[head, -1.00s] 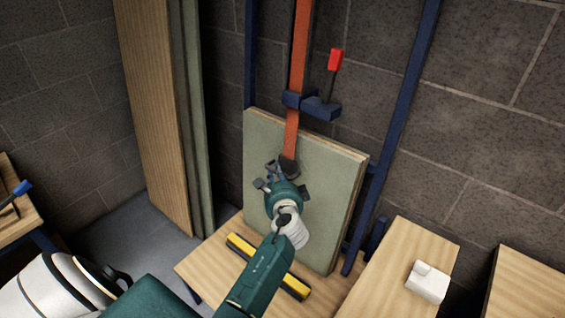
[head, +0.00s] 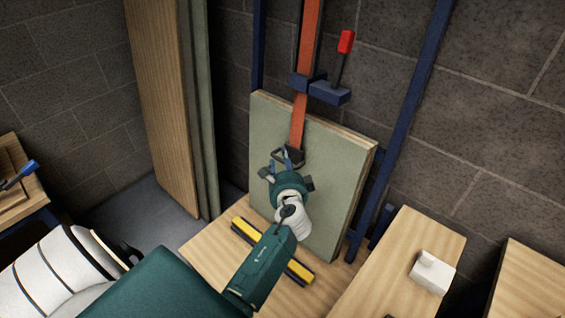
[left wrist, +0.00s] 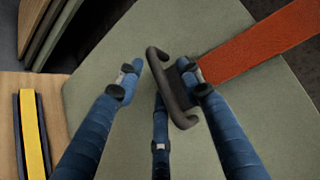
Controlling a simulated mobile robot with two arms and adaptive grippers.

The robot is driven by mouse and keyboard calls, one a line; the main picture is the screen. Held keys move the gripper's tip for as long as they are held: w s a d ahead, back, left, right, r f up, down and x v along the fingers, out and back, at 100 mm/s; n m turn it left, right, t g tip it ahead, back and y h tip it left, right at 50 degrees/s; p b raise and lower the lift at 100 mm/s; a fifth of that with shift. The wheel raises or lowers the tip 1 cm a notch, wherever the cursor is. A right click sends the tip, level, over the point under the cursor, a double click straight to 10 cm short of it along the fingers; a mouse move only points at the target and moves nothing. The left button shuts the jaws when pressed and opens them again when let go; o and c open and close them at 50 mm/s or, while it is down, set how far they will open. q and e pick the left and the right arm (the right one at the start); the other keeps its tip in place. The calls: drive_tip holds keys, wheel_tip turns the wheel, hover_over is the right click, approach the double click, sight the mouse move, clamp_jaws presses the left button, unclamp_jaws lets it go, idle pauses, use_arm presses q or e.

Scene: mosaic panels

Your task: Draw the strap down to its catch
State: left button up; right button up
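An orange-red strap (head: 302,55) hangs down over the front of a grey-green panel (head: 340,165). It passes a blue clamp (head: 328,93) with a red-tipped lever (head: 345,42). A dark handle (head: 288,154) is at its lower end. My left gripper (head: 286,160) is at that handle. In the left wrist view its blue fingers (left wrist: 157,85) are spread around the dark handle (left wrist: 172,88). The right-hand finger overlaps the handle's plate by the strap (left wrist: 260,45); the left-hand finger stands clear. I cannot tell which part is the catch. My right gripper is out of view.
A yellow-and-black bar (head: 243,230) lies on the wooden bench (head: 205,248) below the panel. A white block (head: 432,272) sits on a board at right. Tall boards (head: 165,110) lean at left. A blue upright (head: 408,120) stands right of the panel.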

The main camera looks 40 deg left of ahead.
use_arm(q)
drive_tip(key=v, duration=1.2)
